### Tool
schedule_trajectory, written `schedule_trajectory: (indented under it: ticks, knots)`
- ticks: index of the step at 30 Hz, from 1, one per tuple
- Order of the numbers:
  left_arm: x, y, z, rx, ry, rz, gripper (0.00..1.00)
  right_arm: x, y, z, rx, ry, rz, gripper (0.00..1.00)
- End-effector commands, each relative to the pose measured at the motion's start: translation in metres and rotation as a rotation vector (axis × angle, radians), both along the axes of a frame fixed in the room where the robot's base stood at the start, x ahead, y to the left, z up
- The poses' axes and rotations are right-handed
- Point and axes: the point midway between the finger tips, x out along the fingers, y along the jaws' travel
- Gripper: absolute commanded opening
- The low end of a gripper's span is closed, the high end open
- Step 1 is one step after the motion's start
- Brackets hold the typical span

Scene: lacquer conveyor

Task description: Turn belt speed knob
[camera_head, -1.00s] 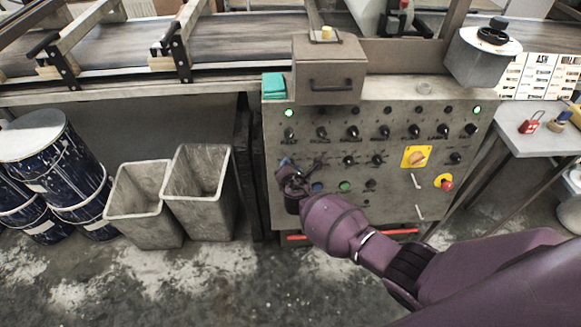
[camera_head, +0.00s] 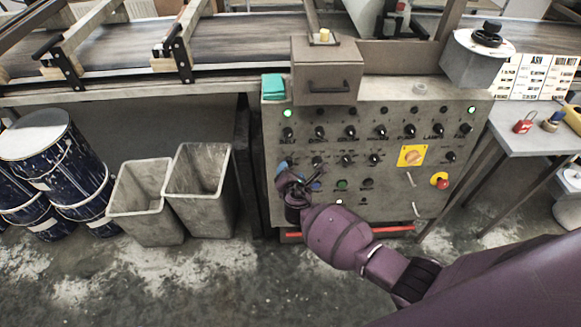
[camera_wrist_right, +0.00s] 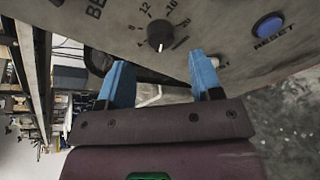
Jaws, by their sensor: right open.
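The belt speed knob (camera_wrist_right: 160,32) is black and round with a white pointer mark. In the right wrist view it sits on the grey panel, among dial numbers such as 8, 12, 16 and 20. My right gripper (camera_wrist_right: 163,78) is open, its two blue fingers spread below the knob in that view, with nothing between them. In the head view my right gripper (camera_head: 290,171) is at the lower left of the control panel (camera_head: 385,205) and hides the knob there. My left gripper is not in view.
A blue reset button (camera_wrist_right: 268,25) is right of the knob. Several other knobs, a yellow-backed switch (camera_head: 412,156) and a red emergency button (camera_head: 441,182) share the panel. A grey box (camera_head: 327,72) stands above. Two grey bins (camera_head: 200,190) and blue drums (camera_head: 60,160) stand left.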

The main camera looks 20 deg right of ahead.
Motion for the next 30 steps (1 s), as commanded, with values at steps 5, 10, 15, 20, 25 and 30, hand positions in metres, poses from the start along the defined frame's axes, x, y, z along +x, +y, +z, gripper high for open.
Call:
schedule_trajectory:
  ticks: [5,10,15,20,25,30]
  knots:
    - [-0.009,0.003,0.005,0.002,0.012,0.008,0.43,-0.028,0.006,0.014,0.001,-0.002,-0.001,0.59]
    - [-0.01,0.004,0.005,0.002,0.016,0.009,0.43,-0.046,0.01,0.019,0.0,-0.001,-0.001,0.59]
    - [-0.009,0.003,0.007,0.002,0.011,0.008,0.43,-0.054,0.011,0.021,0.0,0.0,-0.001,0.59]
    - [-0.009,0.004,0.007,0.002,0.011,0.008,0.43,-0.056,0.012,0.02,0.0,0.001,-0.001,0.59]
    - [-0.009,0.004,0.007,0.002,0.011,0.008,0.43,-0.056,0.012,0.02,0.0,0.001,-0.001,0.59]
    - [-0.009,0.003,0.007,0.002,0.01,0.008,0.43,-0.055,0.012,0.02,0.0,0.001,-0.001,0.59]
